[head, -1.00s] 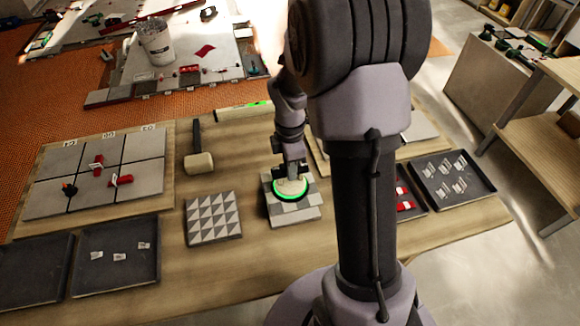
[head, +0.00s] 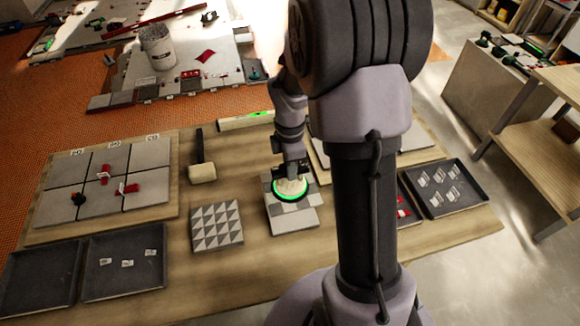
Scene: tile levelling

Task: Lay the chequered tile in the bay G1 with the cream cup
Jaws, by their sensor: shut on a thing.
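My gripper (head: 290,171) is shut on the cream cup (head: 291,187), a round pale suction cup with a green ring at its base. The cup sits on the far part of the chequered tile (head: 293,219), which has light and dark grey squares and lies on the table in the middle. The cup hides part of the tile, and I cannot tell how firmly they touch. Small upside-down labels stand along the far edge of the left board (head: 160,203); I cannot read for sure which one marks bay G1.
A triangle-patterned tile (head: 217,226) lies left of the chequered one. Behind are a mallet (head: 201,172) and a level (head: 246,120). The left board has grey tiles with red pieces. Dark trays (head: 123,284) stand front left and right (head: 450,204). My arm hides much of the right board (head: 323,160).

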